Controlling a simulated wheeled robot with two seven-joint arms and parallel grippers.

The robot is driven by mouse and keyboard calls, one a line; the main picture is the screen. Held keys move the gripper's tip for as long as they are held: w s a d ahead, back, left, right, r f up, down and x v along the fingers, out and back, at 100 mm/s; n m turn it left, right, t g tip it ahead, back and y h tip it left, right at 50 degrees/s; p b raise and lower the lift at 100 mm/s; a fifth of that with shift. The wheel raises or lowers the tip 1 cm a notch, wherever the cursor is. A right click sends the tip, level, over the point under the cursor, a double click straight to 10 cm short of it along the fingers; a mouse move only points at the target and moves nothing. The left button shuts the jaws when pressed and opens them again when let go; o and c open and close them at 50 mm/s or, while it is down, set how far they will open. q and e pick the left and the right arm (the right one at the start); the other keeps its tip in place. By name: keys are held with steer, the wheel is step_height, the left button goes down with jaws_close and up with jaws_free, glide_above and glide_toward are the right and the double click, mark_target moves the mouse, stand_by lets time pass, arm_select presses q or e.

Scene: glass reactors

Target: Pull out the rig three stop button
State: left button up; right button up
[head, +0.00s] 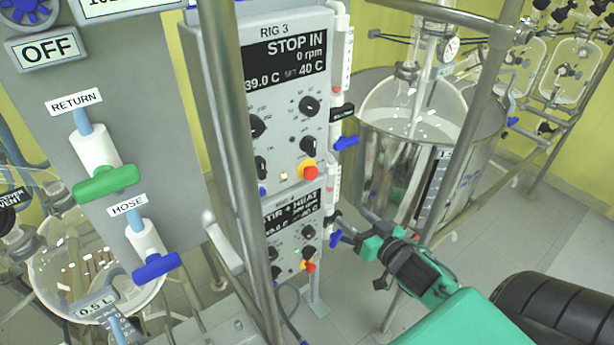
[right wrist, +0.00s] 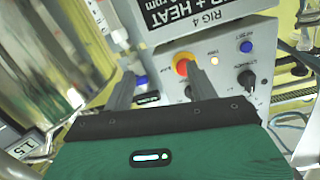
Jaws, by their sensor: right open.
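The rig three control box (head: 285,100) stands upright in the head view. Its display reads STOP IN and 0 rpm. Its red stop button on a yellow collar (head: 308,171) sits at the lower right of the panel. My right gripper (head: 345,229) is below and right of that button, apart from it, beside the lower box. In the right wrist view the right gripper (right wrist: 160,76) is open with nothing between its fingers. One finger overlaps a red and yellow button (right wrist: 183,63) on the rig four panel; contact cannot be told. My left gripper is not in view.
The rig four box (head: 292,235), reading STIR + HEAT, hangs directly below, with its own red button (head: 309,266). A metal post (head: 240,150) crosses in front of the boxes' left side. Blue valve handles (head: 346,142) stick out at right. A large glass vessel (head: 415,110) stands behind.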

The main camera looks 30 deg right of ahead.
mark_target(314, 175)
step_height(314, 175, up, 6)
steer(key=a+t, duration=0.1)
steer(key=a, duration=0.2)
steer(key=shift+y, duration=0.3)
steer(key=w+p, duration=0.2)
steer(key=w, duration=0.4)
steer(key=w+p, duration=0.2)
steer(key=w, duration=0.3)
steer(key=shift+w+a+r, duration=0.1)
steer(key=shift+w+a, duration=0.1)
steer(key=shift+w, duration=0.15)
steer(key=shift+w+p, duration=0.35)
steer(key=shift+w, duration=0.4)
